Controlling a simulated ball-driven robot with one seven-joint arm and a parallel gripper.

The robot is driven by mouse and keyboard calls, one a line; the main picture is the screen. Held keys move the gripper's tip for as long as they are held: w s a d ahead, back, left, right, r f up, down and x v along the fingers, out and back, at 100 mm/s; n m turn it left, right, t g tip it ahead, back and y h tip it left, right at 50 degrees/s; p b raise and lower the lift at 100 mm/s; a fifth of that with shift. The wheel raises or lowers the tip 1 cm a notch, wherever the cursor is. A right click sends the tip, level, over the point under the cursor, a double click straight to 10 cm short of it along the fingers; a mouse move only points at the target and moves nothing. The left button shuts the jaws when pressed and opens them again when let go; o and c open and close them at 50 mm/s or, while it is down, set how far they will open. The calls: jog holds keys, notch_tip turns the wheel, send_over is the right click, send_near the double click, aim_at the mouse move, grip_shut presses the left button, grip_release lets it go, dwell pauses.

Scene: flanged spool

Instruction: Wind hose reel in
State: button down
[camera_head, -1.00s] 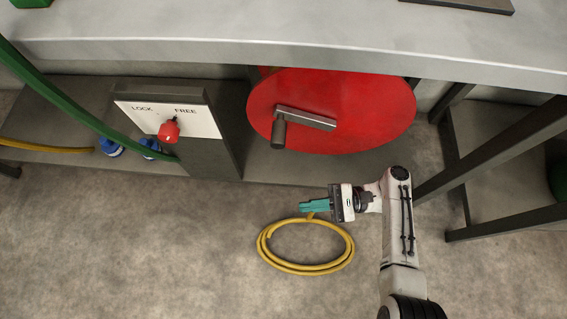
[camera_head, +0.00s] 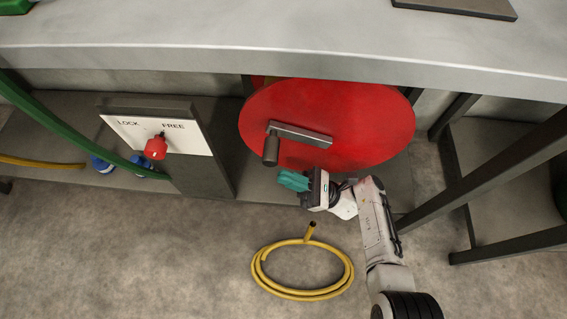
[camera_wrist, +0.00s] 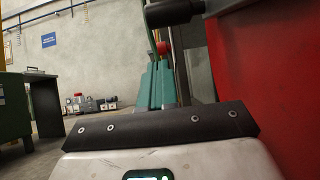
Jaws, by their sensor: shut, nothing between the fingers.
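The red hose reel (camera_head: 350,125) hangs under the bench in the head view, its flange facing me. A grey crank arm (camera_head: 302,134) on its face ends at the left in a dark handle (camera_head: 271,149). My gripper (camera_head: 290,181) is shut and empty, just below and right of the handle, apart from it. In the wrist view its teal fingers (camera_wrist: 155,85) lie together, with the dark handle (camera_wrist: 173,12) above them and the red flange (camera_wrist: 270,85) at right. A red lock knob (camera_head: 156,147) sits on a panel marked LOCK and FREE, below and between the two words.
A yellow hose (camera_head: 303,292) lies coiled on the floor below my gripper. A grey bench top (camera_head: 280,45) overhangs the reel. Dark metal legs (camera_head: 490,172) stand at right. A green hose (camera_head: 65,125) crosses at left near blue fittings.

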jog(key=shift+a+r+p, duration=0.15)
jog(key=shift+a+r, duration=0.1)
jog(key=shift+r, duration=0.55)
jog(key=shift+a+r+p, duration=0.1)
jog(key=shift+a+r, duration=0.1)
jog(key=shift+r, duration=0.55)
jog(key=shift+a+r+p, duration=0.15)
jog(key=shift+a+r, duration=0.1)
jog(key=shift+r, duration=0.55)
